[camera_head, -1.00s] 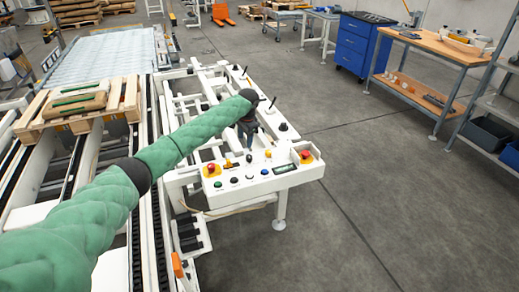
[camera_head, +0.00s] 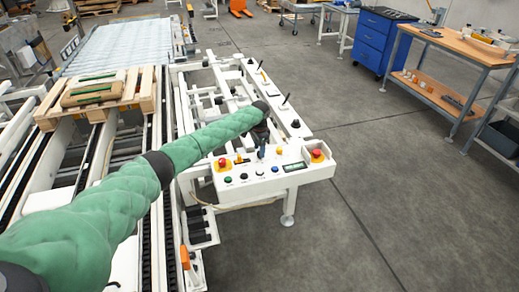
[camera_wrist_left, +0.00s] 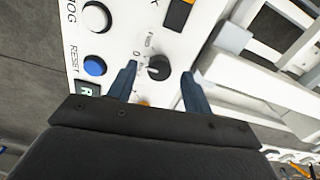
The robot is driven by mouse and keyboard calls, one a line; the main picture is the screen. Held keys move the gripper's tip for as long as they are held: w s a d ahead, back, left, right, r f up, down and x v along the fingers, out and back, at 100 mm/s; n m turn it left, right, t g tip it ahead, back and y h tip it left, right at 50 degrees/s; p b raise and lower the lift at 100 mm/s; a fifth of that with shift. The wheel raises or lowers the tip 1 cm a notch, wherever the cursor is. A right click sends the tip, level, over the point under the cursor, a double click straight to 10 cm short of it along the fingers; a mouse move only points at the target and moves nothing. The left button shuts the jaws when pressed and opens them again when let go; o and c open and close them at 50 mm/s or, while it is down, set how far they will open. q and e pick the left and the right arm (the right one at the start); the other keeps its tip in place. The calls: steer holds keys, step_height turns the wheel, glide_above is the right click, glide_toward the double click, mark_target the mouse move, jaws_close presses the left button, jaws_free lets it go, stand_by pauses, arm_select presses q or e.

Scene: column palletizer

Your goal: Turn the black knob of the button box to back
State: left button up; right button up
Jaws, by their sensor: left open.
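The white button box (camera_head: 212,186) stands at the near end of the white conveyor frame. Its black knob (camera_wrist_left: 158,67) shows in the left wrist view, with small print around it; I cannot clearly read where it points. My left gripper (camera_wrist_left: 158,71) is open, with one blue-grey finger on each side of the knob and a gap to it on both sides. In the head view, my left gripper (camera_head: 262,146) hangs over the panel's back row and hides the knob. My right gripper is not in view.
The panel also carries a blue button (camera_wrist_left: 95,66), a white button (camera_wrist_left: 96,17) and red emergency stops (camera_head: 317,154) (camera_head: 222,163). Black levers (camera_head: 285,99) stand on the rail behind. A pallet with sacks (camera_head: 147,102) lies at left.

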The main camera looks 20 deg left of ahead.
arm_select(q)
steer(key=shift+f, duration=0.9)
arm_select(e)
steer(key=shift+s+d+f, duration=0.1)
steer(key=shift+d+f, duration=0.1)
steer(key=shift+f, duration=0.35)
arm_select(q)
steer(key=shift+c, duration=0.4)
steer(key=c, duration=0.9)
